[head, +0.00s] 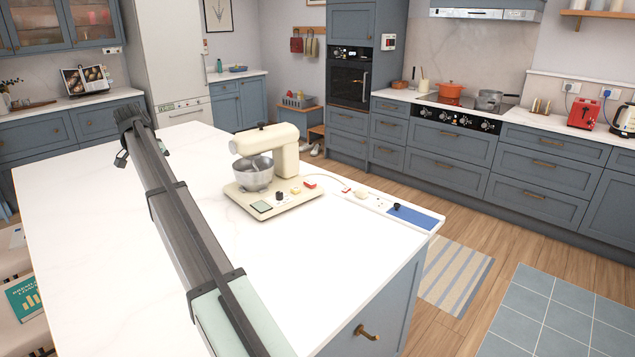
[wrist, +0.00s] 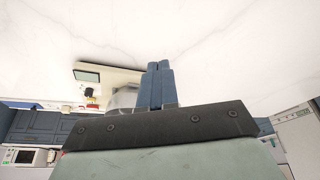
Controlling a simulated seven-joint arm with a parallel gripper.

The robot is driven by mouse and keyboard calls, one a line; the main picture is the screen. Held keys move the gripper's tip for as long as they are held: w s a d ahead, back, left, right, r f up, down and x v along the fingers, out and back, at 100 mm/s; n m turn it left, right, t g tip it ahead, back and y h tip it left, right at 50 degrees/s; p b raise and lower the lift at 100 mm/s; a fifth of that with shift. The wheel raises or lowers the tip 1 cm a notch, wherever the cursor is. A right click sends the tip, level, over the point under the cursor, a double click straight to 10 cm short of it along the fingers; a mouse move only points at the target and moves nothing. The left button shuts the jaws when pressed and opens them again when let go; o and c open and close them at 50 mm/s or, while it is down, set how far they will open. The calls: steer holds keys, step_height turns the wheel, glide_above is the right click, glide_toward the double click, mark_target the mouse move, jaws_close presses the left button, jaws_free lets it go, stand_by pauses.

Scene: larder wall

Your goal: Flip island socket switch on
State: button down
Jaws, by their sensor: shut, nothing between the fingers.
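A white socket strip (head: 378,202) lies on the island worktop, right of the cream stand mixer (head: 287,160). It bears a socket area with a plug (head: 361,194), a dark knob and a blue pad (head: 413,217). The switch is too small to tell its position. In the head view my arm reaches across the island's left side, well apart from the strip.
The mixer with its steel bowl (head: 253,173) and base stands between my arm and the strip. The white island worktop (head: 90,190) is otherwise mostly clear. A red toaster (head: 583,113) and kettle stand on the far right counter.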

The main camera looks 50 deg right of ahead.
steer(key=s+d+r+m, duration=0.3)
steer(key=d, duration=0.6)
steer(key=s+d+r+m, duration=0.3)
steer(key=d, duration=0.6)
steer(key=m+g+y, duration=0.2)
steer(key=m, duration=1.5)
glide_above(348, 188)
steer(key=a, duration=0.3)
step_height(348, 188, down, 9)
steer(key=d+f, duration=0.1)
steer(key=f, duration=0.8)
steer(key=d+f, duration=0.1)
steer(key=f, duration=0.3)
steer(key=shift+w+d+f, duration=0.15)
steer(key=shift+d+f, duration=0.05)
steer(key=shift+d, duration=0.1)
